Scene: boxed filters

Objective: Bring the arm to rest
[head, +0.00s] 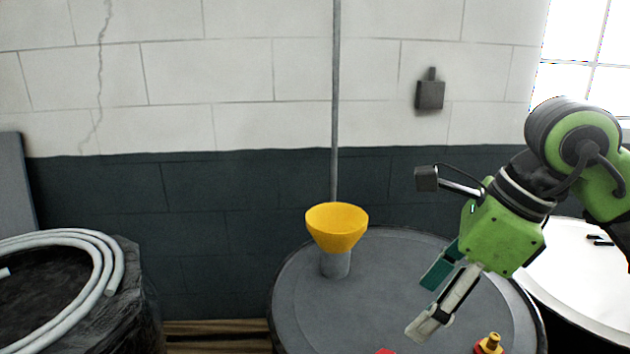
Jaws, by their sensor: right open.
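My right gripper (430,300) comes in from the right on a green and black arm. It is open, its two fingers point down and to the left, and nothing shows between them. It hangs over the right part of a grey drum top (300,300). My left gripper is not in the head view.
A yellow funnel (337,226) stands on the drum, left of the gripper. A brass fitting (490,343) and a red piece (386,351) lie near the bottom edge. A white drum top (585,275) is at right. Coiled grey hose (112,265) lies on a dark wrapped drum at left.

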